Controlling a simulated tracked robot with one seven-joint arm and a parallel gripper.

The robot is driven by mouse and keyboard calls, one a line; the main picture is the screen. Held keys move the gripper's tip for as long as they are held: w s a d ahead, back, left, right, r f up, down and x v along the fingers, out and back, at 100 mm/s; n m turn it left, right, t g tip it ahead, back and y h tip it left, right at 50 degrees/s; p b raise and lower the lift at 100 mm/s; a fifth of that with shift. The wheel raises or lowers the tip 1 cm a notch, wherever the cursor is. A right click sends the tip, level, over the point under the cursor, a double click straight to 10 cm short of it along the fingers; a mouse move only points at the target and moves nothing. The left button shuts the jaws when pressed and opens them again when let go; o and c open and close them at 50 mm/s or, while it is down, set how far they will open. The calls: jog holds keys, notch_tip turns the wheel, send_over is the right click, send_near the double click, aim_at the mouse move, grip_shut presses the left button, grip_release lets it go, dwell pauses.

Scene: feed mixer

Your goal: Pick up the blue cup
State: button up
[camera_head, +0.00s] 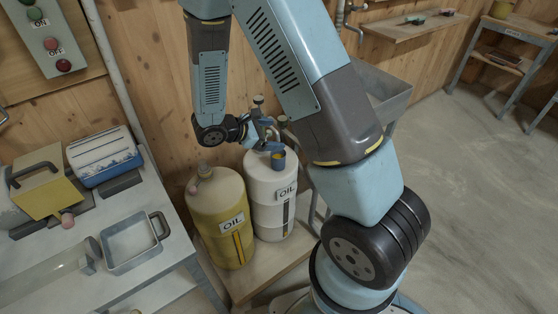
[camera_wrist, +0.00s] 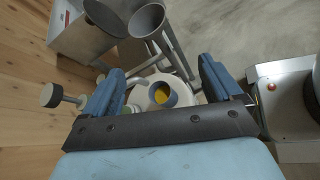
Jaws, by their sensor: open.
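The small blue cup (camera_head: 278,160) shows at the top of the white oil can (camera_head: 270,182), with something yellow inside it. In the wrist view the cup (camera_wrist: 154,87) is seen from above, between my two blue fingers and apart from both. My gripper (camera_head: 265,136) is open and empty, just above and beside the cup. In the wrist view the fingers of my gripper (camera_wrist: 160,68) are spread wide to either side of it. The lower side of the cup is partly hidden in the wrist view.
A yellow oil can (camera_head: 211,225) stands left of the white one on a low wooden stand. Valve knobs (camera_wrist: 52,96) are close to my left finger. A grey metal hopper (camera_head: 382,92) is behind my arm. A bench with a metal tray (camera_head: 130,243) is at left.

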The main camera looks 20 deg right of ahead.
aim_at(274, 163)
jog(key=a+f+n+t, duration=0.2)
jog(key=a+f+n, duration=0.15)
jog(key=f, duration=0.45)
jog(key=a+f+n+t, duration=0.2)
jog(key=f+n, duration=0.2)
jog(key=f, duration=0.3)
jog(key=x, duration=0.8)
jog(key=shift+w+a+f, duration=0.2)
jog(key=shift+a+f, duration=0.1)
jog(key=shift+w+x, duration=0.25)
jog(key=shift+x, duration=2.75)
jog(key=shift+a, duration=0.2)
